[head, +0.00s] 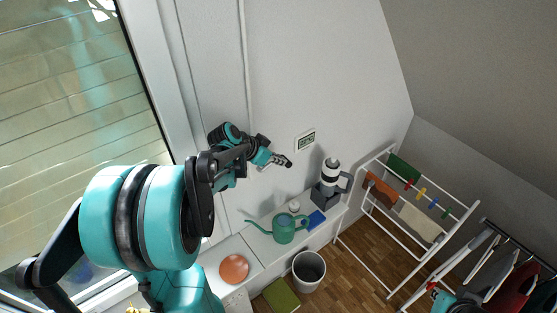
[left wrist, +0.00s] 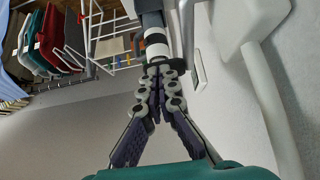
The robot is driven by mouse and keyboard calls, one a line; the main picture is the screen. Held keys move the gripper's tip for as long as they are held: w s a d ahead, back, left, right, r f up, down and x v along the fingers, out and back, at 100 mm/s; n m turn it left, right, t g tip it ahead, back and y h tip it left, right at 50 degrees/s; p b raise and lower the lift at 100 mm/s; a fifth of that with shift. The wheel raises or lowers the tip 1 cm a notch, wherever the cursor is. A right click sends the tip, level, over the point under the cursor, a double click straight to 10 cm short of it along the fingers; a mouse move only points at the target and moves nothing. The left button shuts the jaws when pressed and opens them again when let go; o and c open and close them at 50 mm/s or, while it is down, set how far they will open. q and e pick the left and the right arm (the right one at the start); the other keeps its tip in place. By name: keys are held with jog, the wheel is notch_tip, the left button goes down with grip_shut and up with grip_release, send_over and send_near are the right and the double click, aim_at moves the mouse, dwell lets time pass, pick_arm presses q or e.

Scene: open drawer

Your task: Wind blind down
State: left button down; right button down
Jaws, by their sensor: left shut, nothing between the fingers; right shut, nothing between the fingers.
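In the head view, a slatted blind (head: 80,110) covers the window at the left. A thin white rod or cord (head: 243,55) runs down the wall beside it and meets the picture near my left gripper (head: 287,162); I cannot tell whether it works the blind. My left gripper is shut and empty, in front of the wall. In the left wrist view its fingers (left wrist: 158,70) are together. At the right there, a white fitting with a long white bar (left wrist: 271,110) stands close, apart from the fingers. My right gripper (head: 434,289) shows small at the lower right, shut, partly cut off.
Below my left gripper, a white ledge holds a green watering can (head: 284,231), a coffee maker (head: 328,185) and an orange round thing (head: 234,269). A bin (head: 309,271) stands on the wooden floor. A drying rack (head: 376,236) stands at the right. A small display (head: 306,141) is on the wall.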

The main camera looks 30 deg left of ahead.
pick_arm(q)
jog(key=f+g, duration=0.1)
jog(key=w+g+y, duration=0.1)
jog(key=g, duration=0.1)
jog(key=shift+w+d+f+b, duration=0.25)
jog(key=shift+d+f+b, duration=0.05)
jog(key=shift+d+f, duration=0.05)
jog(key=shift+w+d+f+g+y+b, duration=0.1)
jog(key=shift+w+f+g+y+b, duration=0.15)
jog(key=shift+g, duration=0.2)
jog(key=shift+w+f+g+y+b, duration=0.15)
jog(key=shift+f+g+y, duration=0.1)
jog(key=shift+f+g, duration=0.15)
jog(key=f+g+b, duration=0.1)
jog(key=g+y, duration=0.1)
jog(key=shift+w+f+g+b, duration=0.1)
jog(key=shift+f+g+b, duration=0.25)
jog(key=s+a+f+b, duration=0.1)
jog(key=s+f+b, duration=0.2)
jog(key=f+b, duration=0.4)
jog(key=shift+s, duration=0.15)
jog(key=shift+s+a+f+b, duration=0.1)
jog(key=shift+a+b, duration=0.05)
jog(key=shift+b, duration=0.2)
dwell(1.0)
